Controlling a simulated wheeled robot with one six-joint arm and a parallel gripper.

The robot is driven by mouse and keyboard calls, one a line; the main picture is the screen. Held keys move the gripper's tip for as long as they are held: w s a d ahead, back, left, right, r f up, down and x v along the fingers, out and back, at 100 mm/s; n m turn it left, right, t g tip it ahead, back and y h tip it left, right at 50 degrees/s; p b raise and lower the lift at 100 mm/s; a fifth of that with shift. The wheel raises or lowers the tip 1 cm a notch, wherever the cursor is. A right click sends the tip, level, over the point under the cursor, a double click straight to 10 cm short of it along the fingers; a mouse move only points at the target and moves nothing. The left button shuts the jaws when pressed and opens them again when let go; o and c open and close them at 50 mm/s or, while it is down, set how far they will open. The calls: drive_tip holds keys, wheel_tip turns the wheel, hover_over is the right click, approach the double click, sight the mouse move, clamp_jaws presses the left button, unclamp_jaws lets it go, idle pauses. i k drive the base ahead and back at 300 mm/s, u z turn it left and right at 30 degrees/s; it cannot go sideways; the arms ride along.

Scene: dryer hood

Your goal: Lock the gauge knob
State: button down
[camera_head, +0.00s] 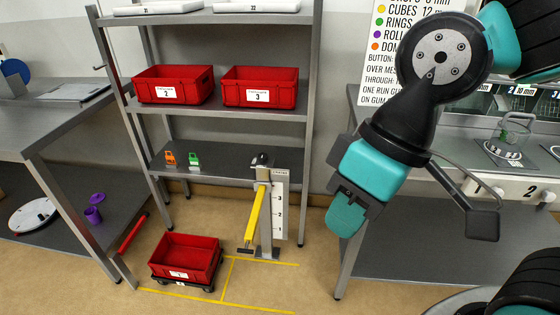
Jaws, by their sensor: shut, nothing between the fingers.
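The gauge stands on the floor in front of the shelf, a grey post with a white scale plate (280,205) marked with numbers. A black knob (262,160) sits at the top of the post; whether it is locked cannot be told at this size. A yellow bar (255,218) slants down from the post to a dark foot near the floor. My gripper (345,218), teal and black, hangs to the right of the gauge in the picture. Its fingers look closed and empty, apart from the knob.
A grey shelf holds red bins (258,87) and an orange and a green padlock-like piece (194,159). A red bin on a dolly (187,257) stands on the floor left of the gauge. Benches stand left and right. Yellow tape lines (262,307) mark the open floor.

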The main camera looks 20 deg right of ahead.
sight(261, 156)
drive_tip(key=u, duration=0.25)
drive_tip(key=k, duration=0.35)
drive_tip(key=z, duration=1.15)
drive_tip(key=i, duration=0.65)
drive_tip(key=u, duration=0.5)
drive_tip(key=i, duration=0.7)
drive_tip(key=u, duration=0.75)
